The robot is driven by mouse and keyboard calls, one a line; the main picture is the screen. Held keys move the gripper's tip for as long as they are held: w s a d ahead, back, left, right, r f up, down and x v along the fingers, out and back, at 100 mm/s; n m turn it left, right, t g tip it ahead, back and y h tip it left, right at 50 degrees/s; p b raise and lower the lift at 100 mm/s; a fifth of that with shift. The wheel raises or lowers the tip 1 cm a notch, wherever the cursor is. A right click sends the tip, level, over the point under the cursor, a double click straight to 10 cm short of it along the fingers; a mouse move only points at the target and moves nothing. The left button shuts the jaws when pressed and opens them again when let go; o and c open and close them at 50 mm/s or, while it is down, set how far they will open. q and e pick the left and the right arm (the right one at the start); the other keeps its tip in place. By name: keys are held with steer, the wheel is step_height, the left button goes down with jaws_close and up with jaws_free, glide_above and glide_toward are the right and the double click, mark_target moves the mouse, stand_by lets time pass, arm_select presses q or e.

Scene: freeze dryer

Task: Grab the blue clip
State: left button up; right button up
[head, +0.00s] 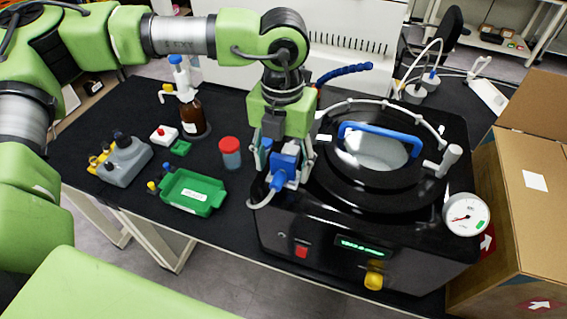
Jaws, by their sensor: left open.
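The blue clip (287,160) sits on the white hose (262,202) at the front left of the black freeze dryer. My left gripper (283,175) comes down from above and is open, with its fingers on both sides of the clip. I cannot tell whether the fingers touch it. The upper part of the clip is partly hidden by the gripper. My right gripper is not in view.
The freeze dryer's round lid with a blue handle (380,133) is just right of the gripper. A red-capped jar (230,153), a green tray (193,192) and a brown dispenser bottle (197,118) stand to the left. A cardboard box (530,210) is at the right.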

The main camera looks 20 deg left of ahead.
arm_select(q)
steer(key=c, duration=0.8)
steer(key=shift+c, duration=0.2)
steer(key=shift+r, duration=0.1)
